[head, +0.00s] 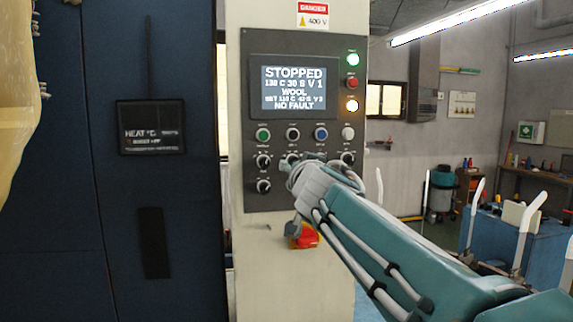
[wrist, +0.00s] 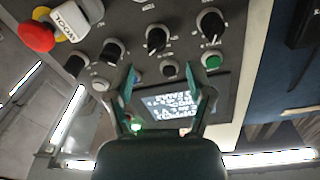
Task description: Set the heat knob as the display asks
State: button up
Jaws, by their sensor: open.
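The display (head: 294,88) on the control panel reads STOPPED, 130 C 30 S V 1, WOOL, and a SET line that looks like 110 C 40 S V 3, then NO FAULT. Below it are a row of black knobs (head: 263,161) and one lower knob (head: 263,186). Their labels are too small to tell which is heat. My gripper (head: 322,172) is in front of the panel's lower right and hides part of the row. In the wrist view my gripper (wrist: 169,84) is open and empty, its fingers apart over the display, with the knobs (wrist: 155,38) beyond the fingertips.
Coloured push buttons, including a green one (head: 263,134), sit between display and knobs. A red emergency button (head: 303,238) is below the panel, partly behind my arm. A dark cabinet with a heat readout (head: 151,127) stands at left.

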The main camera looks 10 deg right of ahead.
jog(key=w, duration=0.5)
jog(key=shift+w+d, duration=0.3)
jog(key=shift+d, duration=0.05)
jog(key=shift+s, duration=0.1)
grip_shut()
